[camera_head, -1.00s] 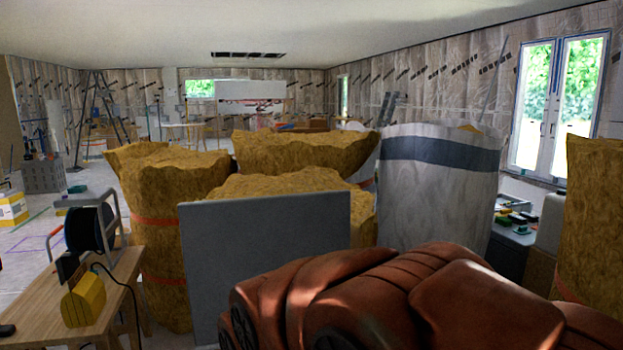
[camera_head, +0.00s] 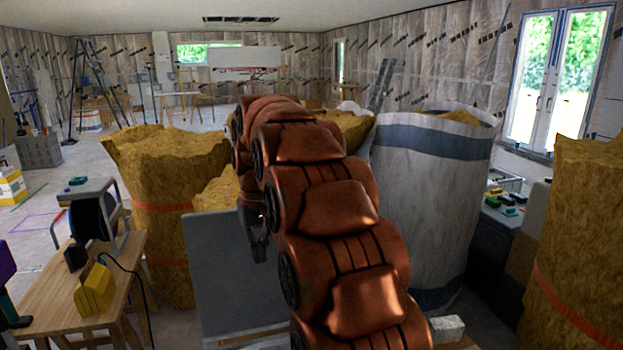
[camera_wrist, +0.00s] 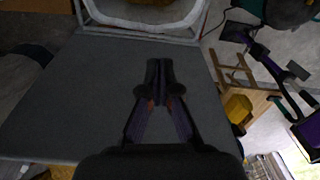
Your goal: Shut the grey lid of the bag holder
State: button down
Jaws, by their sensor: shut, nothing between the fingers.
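The grey lid (camera_head: 215,285) stands raised as a flat panel in the lower middle of the head view. In the wrist view the lid (camera_wrist: 70,95) fills much of the picture, beside a pale frame (camera_wrist: 130,32) with a whitish bag (camera_wrist: 105,12) at the top edge. My gripper (camera_head: 259,250) hangs from my arched arm and overlaps the lid's upper right part in the head view. In the wrist view my gripper (camera_wrist: 158,65) is shut and empty over the lid's face. I cannot tell whether it touches the lid. My arm hides the lid's right side.
Yellow insulation rolls (camera_head: 165,190) stand behind the lid, and another (camera_head: 575,260) stands at the right. A large white sack (camera_head: 435,200) with a grey band stands right of my arm. A wooden bench (camera_head: 60,310) with a cable reel (camera_head: 92,215) is at the left.

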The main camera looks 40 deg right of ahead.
jog(key=w+d+r+m+t+p, duration=0.1)
jog(key=w+d+r+p, duration=0.35)
jog(key=d, duration=0.25)
jog(key=w+d+r+t+h+p, duration=0.1)
jog(key=w+d+r+p, duration=0.2)
jog(key=d+r, duration=0.35)
jog(key=w+d+r+m+p, duration=0.1)
jog(key=w+d+r+p, duration=0.25)
jog(key=d, duration=0.55)
notch_tip(320, 180, down, 10)
jog(key=s, duration=0.1)
jog(key=shift+s+b, duration=0.2)
jog(key=shift+b, duration=0.2)
dwell(0.4)
jog(key=shift+s+t+h, duration=0.2)
jog(key=shift+t+h, duration=0.1)
